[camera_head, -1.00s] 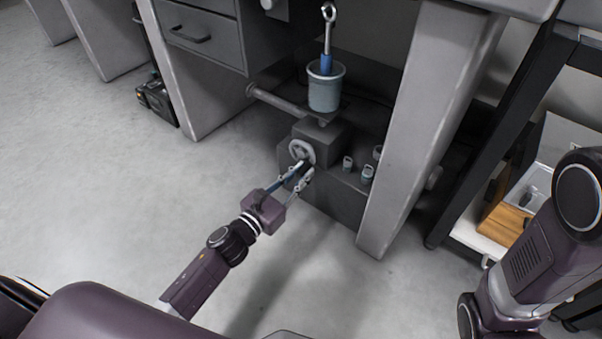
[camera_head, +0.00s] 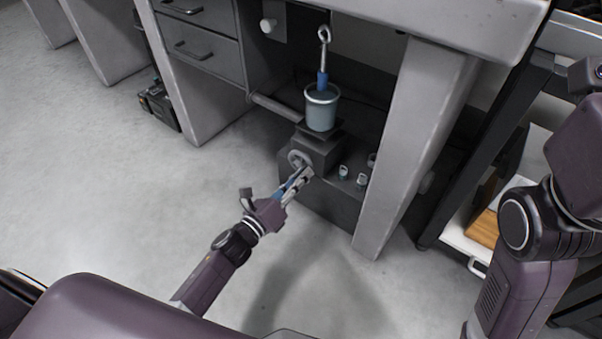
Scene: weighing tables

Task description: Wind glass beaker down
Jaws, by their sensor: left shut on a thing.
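The glass beaker (camera_head: 321,112), bluish and upright, stands on a small dark platform (camera_head: 319,132) above a grey box-shaped jack (camera_head: 318,152) under the table. A metal rod with a ring top and blue lower part (camera_head: 323,60) hangs over the beaker; its lower end is at or inside the rim. A light grey handwheel (camera_head: 295,159) is on the front of the jack. My left gripper (camera_head: 304,174) is shut at the wheel's lower right, apparently on its handle, which the fingers hide. My right arm shows at the right edge; its gripper is out of view.
Small weights (camera_head: 361,180) stand on the dark base right of the jack. A grey table leg (camera_head: 405,150) rises close to the right of them. A drawer cabinet (camera_head: 205,55) is on the left. The floor (camera_head: 110,190) in front is clear.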

